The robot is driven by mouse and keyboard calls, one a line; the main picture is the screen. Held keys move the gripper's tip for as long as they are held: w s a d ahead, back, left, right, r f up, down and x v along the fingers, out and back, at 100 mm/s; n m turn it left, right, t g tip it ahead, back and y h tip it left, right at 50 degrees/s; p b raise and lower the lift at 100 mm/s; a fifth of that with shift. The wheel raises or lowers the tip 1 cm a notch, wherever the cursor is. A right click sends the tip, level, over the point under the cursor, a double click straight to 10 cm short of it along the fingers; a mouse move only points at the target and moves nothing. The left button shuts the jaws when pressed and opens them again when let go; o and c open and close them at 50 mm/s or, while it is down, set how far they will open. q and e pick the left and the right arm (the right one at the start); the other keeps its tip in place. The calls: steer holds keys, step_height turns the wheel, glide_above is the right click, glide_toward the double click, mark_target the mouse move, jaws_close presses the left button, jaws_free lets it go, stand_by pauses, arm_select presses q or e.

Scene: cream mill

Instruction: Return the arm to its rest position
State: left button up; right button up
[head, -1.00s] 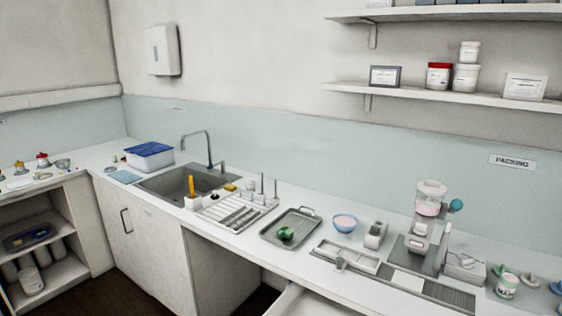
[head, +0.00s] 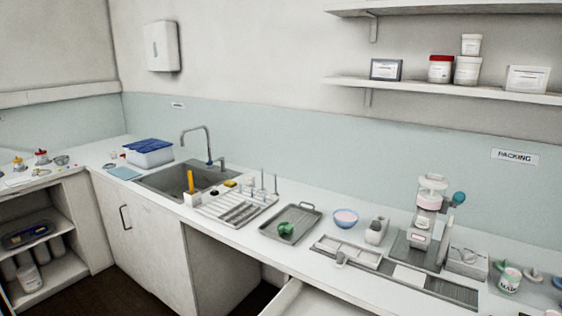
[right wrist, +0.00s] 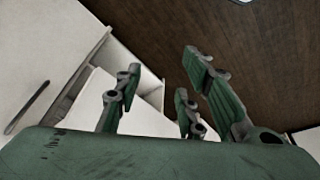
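My right gripper (right wrist: 162,85) shows in the right wrist view with its green fingers spread apart. It is open and nothing is between the fingers. Behind it are the dark brown floor (right wrist: 255,75) and pale cabinet fronts (right wrist: 35,60). Neither arm shows in the head view. My left gripper is in no view.
A drawer (head: 300,300) stands open below the counter. Shelves (head: 440,88) hang above.

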step_height(320, 180, down, 15)
steer(key=s+b, duration=0.2)
steer(key=s, duration=0.1)
steer(key=s+d+f+g+b, duration=0.1)
steer(key=s+f+b, duration=0.1)
steer(key=s+f, duration=0.6)
steer(key=s+d+f+g+b, duration=0.1)
steer(key=s+d+f+b, duration=0.1)
steer(key=s+f, duration=0.7)
step_height(320, 180, down, 6)
steer(key=shift+s+d+r+b, duration=0.1)
steer(key=shift+s+d+b, duration=0.1)
steer(key=shift+b, duration=0.4)
steer(key=shift+c, duration=0.4)
